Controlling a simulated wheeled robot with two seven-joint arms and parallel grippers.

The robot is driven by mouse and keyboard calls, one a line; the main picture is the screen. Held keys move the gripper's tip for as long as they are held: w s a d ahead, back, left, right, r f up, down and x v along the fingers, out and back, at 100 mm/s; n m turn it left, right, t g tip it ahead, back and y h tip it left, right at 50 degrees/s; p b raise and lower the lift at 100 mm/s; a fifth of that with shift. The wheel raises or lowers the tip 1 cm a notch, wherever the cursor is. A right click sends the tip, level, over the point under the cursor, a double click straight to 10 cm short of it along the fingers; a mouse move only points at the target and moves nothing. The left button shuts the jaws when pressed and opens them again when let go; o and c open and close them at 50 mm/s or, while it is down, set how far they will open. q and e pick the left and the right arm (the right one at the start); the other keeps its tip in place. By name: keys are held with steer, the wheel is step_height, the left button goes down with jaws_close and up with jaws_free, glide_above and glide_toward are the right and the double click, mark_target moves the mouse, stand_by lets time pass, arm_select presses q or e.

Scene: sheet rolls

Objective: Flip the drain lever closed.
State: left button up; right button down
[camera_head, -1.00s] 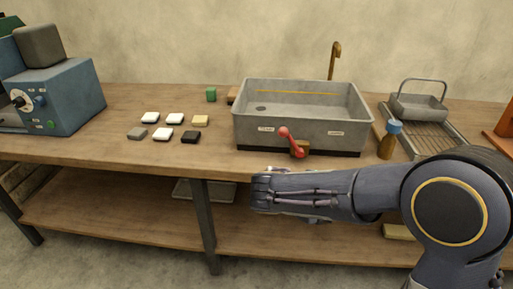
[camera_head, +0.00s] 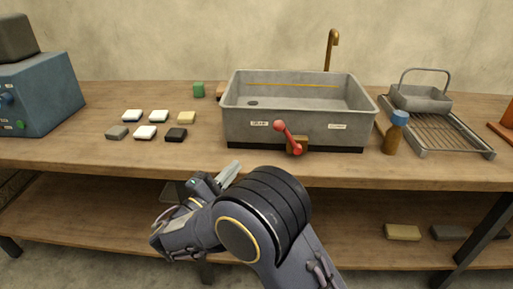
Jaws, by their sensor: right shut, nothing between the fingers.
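The red drain lever (camera_head: 286,136) is on the front of the grey sink basin (camera_head: 237,117). It pivots at a brown block (camera_head: 297,145) and tilts up to the left, its knob near the left label on the basin front. A second label sits to the right of the lever. My right gripper (camera_head: 231,171) is in front of the bench edge, below and left of the lever. Its fingers are together and empty, and it does not touch the lever. My left gripper is not in view.
A bottle with a blue cap (camera_head: 395,132) stands right of the basin, beside a wire rack (camera_head: 450,132) with a small basket (camera_head: 421,99). Several small blocks (camera_head: 145,132) and a blue machine (camera_head: 38,97) are at the left. A brass tap (camera_head: 331,48) rises behind the basin.

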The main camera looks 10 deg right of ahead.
mark_target(285, 128)
steer(key=x, duration=0.9)
steer(key=shift+w+d, duration=0.2)
steer(key=shift+d, duration=0.1)
steer(key=shift+s+d+r, duration=0.1)
steer(key=shift+d+r, duration=0.35)
steer(key=shift+d, duration=0.45)
steer(key=shift+s+d+r, duration=0.1)
steer(key=shift+d+r, duration=0.4)
steer(key=shift+d, duration=0.35)
steer(key=shift+b, duration=0.3)
steer(key=d+r+m+g, duration=0.1)
steer(key=r+m+b, duration=0.1)
steer(key=m, duration=0.1)
steer(key=shift+s+d+g+y, duration=0.25)
steer(key=shift+d+g+y, duration=0.15)
steer(key=d+m, duration=0.1)
steer(key=d+r+m+g+y+b, duration=0.1)
steer(key=shift+s+r+m, duration=0.1)
steer(key=shift+s+m, duration=0.2)
steer(key=shift+s+d+r+m+g+y+b, duration=0.15)
steer(key=shift+s+d+m+g+y+b, duration=0.1)
steer(key=shift+d+m+y+b, duration=0.5)
steer(key=shift+s+d+r+m+g+y+b, duration=0.2)
steer(key=shift+d+m+y+b, duration=0.4)
steer(key=shift+d, duration=0.4)
steer(key=shift+s+d+r+m+g+y+b, duration=0.15)
steer(key=shift+s+d+m+y+b, duration=0.15)
steer(key=shift+d+m+y+b, duration=0.45)
steer(key=shift+d, duration=0.15)
